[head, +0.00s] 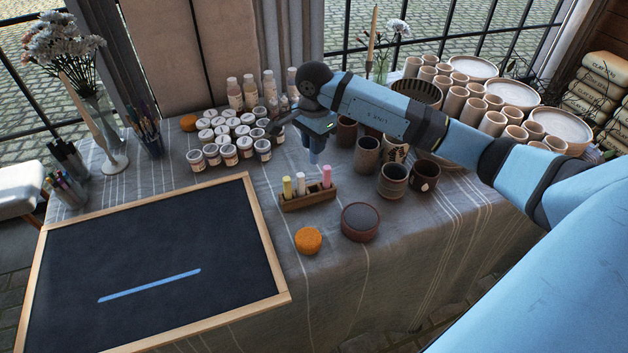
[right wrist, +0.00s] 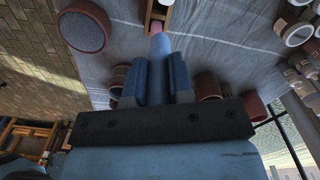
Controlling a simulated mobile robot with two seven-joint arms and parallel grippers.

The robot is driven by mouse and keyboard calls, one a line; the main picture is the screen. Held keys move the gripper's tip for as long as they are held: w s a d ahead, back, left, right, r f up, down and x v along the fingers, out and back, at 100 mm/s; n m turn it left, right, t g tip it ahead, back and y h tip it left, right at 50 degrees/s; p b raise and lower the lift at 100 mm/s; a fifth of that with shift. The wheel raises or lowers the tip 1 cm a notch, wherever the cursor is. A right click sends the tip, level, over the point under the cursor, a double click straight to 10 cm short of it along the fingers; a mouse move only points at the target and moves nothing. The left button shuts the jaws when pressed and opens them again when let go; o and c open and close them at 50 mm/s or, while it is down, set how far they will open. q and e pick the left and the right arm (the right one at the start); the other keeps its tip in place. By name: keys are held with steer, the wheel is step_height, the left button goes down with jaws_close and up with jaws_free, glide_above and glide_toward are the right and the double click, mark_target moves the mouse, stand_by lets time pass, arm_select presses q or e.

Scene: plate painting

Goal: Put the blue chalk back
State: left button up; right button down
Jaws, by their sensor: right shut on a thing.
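My right gripper (head: 313,150) is shut on the blue chalk (head: 313,158), which points downward above the wooden chalk holder. In the right wrist view the blue chalk (right wrist: 159,45) sits between the two blue fingers. The chalk holder (head: 308,201) stands on the table below and holds a yellow chalk (head: 287,187), a white chalk (head: 301,184) and a pink chalk (head: 326,177). A gap shows between the white and pink ones. The chalk is apart from the holder. My left gripper is out of view.
A blackboard (head: 150,240) with a blue line lies at left. An orange sponge (head: 308,240) and a round dark-topped thing (head: 360,221) lie in front of the holder. Paint jars (head: 229,155) stand behind left; cups (head: 393,180) stand close on the right.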

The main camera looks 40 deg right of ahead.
mark_target(314, 162)
step_height(314, 162, down, 8)
steer(key=shift+r, duration=0.2)
step_height(314, 162, down, 4)
steer(key=shift+f, duration=0.5)
steer(key=shift+f, duration=0.2)
steer(key=c, duration=1)
jaws_free()
steer(key=shift+r, duration=0.1)
